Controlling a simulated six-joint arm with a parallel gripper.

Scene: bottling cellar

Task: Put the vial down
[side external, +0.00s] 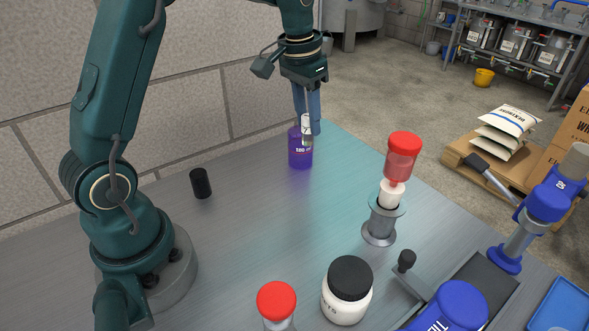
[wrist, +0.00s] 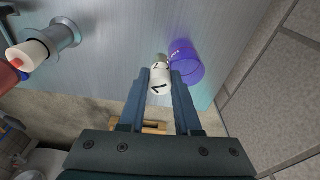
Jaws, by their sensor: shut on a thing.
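My gripper (side external: 307,116) is shut on a small vial (side external: 307,131) with a white upper part and a clear, greyish lower end. In the wrist view the vial (wrist: 160,79) sits upright between the two blue fingers (wrist: 162,76), with a dark mark on its white part. I cannot tell whether the vial touches the bench.
A black cylinder (side external: 201,183) stands near my base. The bench middle is clear.

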